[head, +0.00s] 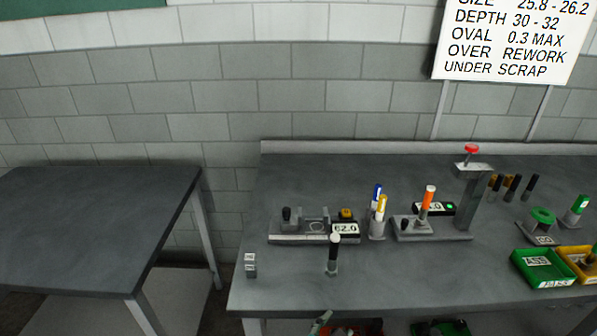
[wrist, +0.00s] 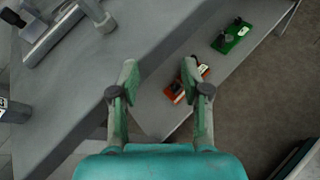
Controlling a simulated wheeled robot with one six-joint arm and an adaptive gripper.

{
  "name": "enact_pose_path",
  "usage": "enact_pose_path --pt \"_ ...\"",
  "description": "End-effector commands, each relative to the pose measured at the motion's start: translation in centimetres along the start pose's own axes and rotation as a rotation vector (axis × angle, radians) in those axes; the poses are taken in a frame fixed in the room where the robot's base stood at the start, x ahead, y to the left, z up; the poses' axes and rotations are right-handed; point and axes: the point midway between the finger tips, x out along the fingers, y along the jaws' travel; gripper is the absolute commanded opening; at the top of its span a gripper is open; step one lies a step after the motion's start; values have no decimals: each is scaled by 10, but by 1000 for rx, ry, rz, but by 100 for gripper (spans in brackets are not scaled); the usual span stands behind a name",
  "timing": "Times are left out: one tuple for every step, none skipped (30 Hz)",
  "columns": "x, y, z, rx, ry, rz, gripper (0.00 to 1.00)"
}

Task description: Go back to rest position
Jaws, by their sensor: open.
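My gripper (wrist: 159,78) shows in the wrist view with its two green fingers spread apart and nothing between them. It hangs over the front edge of the grey workbench (wrist: 85,90), with a lower shelf (wrist: 155,115) below. In the head view the workbench (head: 290,290) fills the right side. A pale green piece at its bottom edge may be a fingertip of mine, but I cannot tell. The rest of my arm is not clearly seen.
An orange device (wrist: 187,80) and a green one (wrist: 238,36) lie below. The left table (head: 90,230) is bare.

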Motion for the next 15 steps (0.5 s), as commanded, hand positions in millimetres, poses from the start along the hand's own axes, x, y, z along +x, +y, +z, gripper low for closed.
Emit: enact_pose_path --pt "6 -17 -9 33 17 17 47" --pt "9 -25 -14 63 29 32 47" --pt "12 -35 -21 103 48 52 47" --pt "13 -43 -26 135 62 66 47" --pt "15 -51 -31 169 78 80 47" --pt "15 -62 -37 214 100 97 47" --pt "16 -70 -41 249 117 109 47" --pt "15 -77 -46 286 136 120 47" --pt "14 -88 -52 336 160 133 47" --pt "13 -95 -56 374 179 143 47" --pt "11 -104 -60 413 199 150 47" --pt "8 -114 -65 467 226 159 47" --pt "6 -122 -68 509 246 165 47" --pt "3 -129 -72 551 266 169 47" --pt "-2 -139 -76 610 294 175 47"
